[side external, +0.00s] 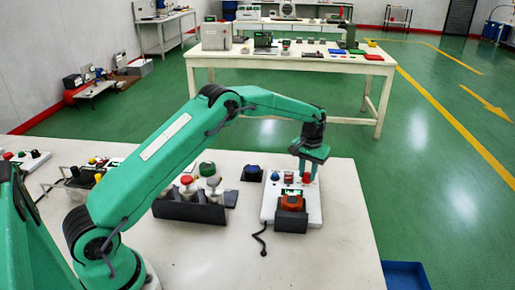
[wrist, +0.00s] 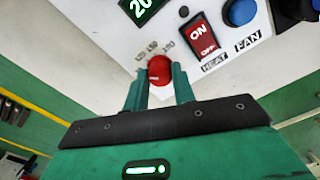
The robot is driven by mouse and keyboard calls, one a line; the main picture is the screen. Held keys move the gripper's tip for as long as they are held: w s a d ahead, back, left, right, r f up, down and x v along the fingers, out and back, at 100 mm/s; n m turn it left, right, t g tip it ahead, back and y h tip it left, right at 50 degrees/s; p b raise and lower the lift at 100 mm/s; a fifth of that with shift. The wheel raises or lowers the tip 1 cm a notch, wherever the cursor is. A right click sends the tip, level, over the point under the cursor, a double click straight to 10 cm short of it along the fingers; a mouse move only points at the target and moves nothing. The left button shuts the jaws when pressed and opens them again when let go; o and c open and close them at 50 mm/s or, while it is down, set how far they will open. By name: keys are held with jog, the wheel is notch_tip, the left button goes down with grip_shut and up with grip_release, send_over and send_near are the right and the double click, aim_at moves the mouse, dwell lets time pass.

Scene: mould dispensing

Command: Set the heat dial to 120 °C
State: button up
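The heat dial (wrist: 160,70) is a small round red knob with a white mark on a white panel. Small printed numbers arc around its far side in the wrist view; the mark's exact setting is too small to read. My gripper (wrist: 160,78) has one green finger on each side of the dial, with no clear gap to it. In the side external view my gripper (side external: 308,170) points down over the white control box (side external: 313,212), with the red dial partly showing under it. A dark display (wrist: 142,8) shows green digits reading 20, cut off by the frame edge.
Beside the dial are a red ON/OFF switch (wrist: 202,37) and a blue button (wrist: 240,11), above HEAT and FAN labels. An orange block (side external: 291,203) sits in a dark holder at the box. A dark rack (side external: 190,211) holds bottles with red and green tops.

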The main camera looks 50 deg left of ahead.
jog(key=shift+c, duration=1)
jog(key=shift+m, duration=2.5)
jog(key=o, duration=1)
jog(key=shift+r, duration=0.15)
